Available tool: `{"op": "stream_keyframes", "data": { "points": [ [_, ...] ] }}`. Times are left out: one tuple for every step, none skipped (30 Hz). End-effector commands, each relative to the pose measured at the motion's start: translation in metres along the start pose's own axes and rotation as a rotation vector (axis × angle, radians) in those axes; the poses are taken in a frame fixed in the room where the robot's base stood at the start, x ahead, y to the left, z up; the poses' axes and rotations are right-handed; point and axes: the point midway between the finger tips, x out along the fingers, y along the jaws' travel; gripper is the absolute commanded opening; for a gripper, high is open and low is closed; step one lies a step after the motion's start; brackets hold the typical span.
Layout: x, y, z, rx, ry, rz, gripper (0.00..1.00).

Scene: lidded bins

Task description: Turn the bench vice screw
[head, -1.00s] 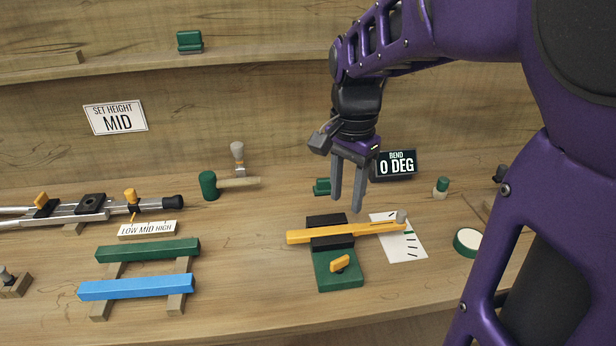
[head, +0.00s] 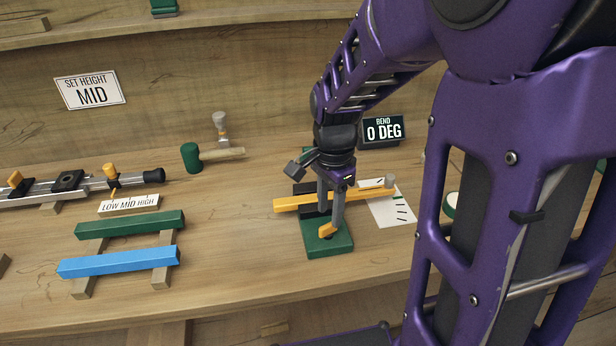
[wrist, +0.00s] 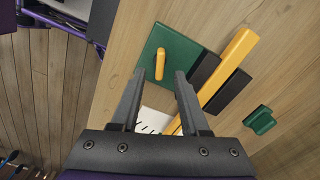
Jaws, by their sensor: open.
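The bench vice has a green base (head: 330,246) and black jaws (head: 308,190). Its yellow screw handle (head: 326,231) stands on the base in front of the jaws. A long yellow bar (head: 290,204) lies across the jaws, its right end over a white marked sheet (head: 392,211). My gripper (head: 330,225) is open and points down at the handle. In the wrist view, the handle (wrist: 160,62) lines up between the two fingertips (wrist: 159,76). I cannot tell whether the fingers reach down around it, and no contact shows. The fingers partly hide the bar and jaws in the head view.
A display (head: 383,131) behind the vice reads BEND 0 DEG. A green bar (head: 130,227) and a blue bar (head: 118,262) rest on wooden supports farther left. The bench between them and the vice is clear.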

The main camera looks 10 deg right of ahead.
Motion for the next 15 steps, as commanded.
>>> {"op": "stream_keyframes", "data": {
  "points": [
    [0.012, 0.001, 0.000, 0.000, -0.001, 0.003, 0.45],
    [0.017, 0.001, 0.000, 0.000, -0.001, 0.003, 0.45],
    [0.022, 0.001, 0.000, 0.000, -0.001, 0.003, 0.45],
    [0.026, 0.001, 0.000, 0.000, -0.001, 0.003, 0.45],
    [0.029, 0.000, 0.000, 0.000, -0.001, 0.002, 0.45],
    [0.032, 0.000, 0.000, 0.000, -0.001, 0.001, 0.45],
    [0.034, 0.000, 0.000, 0.000, -0.001, 0.001, 0.45],
    [0.036, 0.000, 0.000, 0.000, -0.001, 0.001, 0.45],
    [0.038, 0.000, 0.000, 0.000, 0.000, 0.001, 0.45],
    [0.039, 0.000, 0.000, 0.000, 0.000, 0.000, 0.45],
    [0.039, 0.000, 0.000, 0.000, 0.000, 0.000, 0.45],
    [0.040, 0.000, 0.000, 0.000, 0.000, -0.001, 0.45],
    [0.040, 0.000, 0.000, 0.000, 0.000, -0.001, 0.45],
    [0.040, 0.000, 0.000, 0.000, 0.000, -0.001, 0.45],
    [0.040, 0.000, 0.000, -0.001, 0.000, -0.001, 0.45]
  ]
}}
